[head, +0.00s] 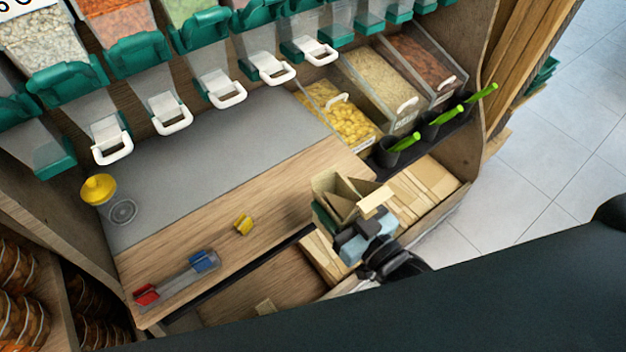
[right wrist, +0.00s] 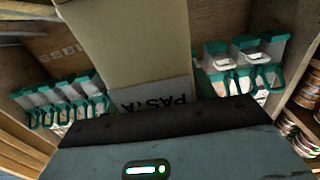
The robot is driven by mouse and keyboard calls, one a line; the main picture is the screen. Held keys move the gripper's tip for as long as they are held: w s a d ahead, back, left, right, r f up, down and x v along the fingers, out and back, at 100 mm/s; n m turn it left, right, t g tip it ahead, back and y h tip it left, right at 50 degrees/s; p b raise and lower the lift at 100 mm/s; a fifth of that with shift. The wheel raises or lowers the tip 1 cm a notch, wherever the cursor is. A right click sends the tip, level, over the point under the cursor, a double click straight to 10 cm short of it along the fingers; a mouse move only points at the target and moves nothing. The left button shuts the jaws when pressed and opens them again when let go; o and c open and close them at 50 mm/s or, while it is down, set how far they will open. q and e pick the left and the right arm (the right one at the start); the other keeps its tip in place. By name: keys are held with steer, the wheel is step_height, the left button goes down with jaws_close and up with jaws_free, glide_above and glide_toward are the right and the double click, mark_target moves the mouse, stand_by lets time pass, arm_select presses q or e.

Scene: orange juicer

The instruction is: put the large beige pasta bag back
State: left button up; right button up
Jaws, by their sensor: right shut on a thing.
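The large beige pasta bag (head: 340,186) is in the head view, right of the counter's front edge. Its open top faces up toward the camera. My right gripper (head: 356,226) is shut on the bag at its near side. In the right wrist view the bag (right wrist: 135,45) fills the middle, with an upside-down grey PASTA label in front of the gripper (right wrist: 165,118). The bag is over the compartment of flat beige bags (head: 425,190); I cannot tell whether it touches them. My left gripper is not in view.
Clear bins (head: 340,115) and green-handled scoops (head: 403,142) stand behind the bag. Dispensers line the back. The grey counter mat (head: 200,175) is mostly clear.

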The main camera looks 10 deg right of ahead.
mark_target(337, 211)
steer(key=w+f, duration=0.2)
steer(key=w, duration=0.6)
steer(key=w+f, duration=0.3)
steer(key=w, duration=0.5)
steer(key=shift+a+f+b, duration=0.2)
steer(key=shift+a+b, duration=0.1)
steer(key=shift+a, duration=0.15)
steer(key=o, duration=1.1)
steer(key=shift+o, duration=0.2)
steer(key=shift+r, duration=0.15)
steer(key=v, duration=1.2)
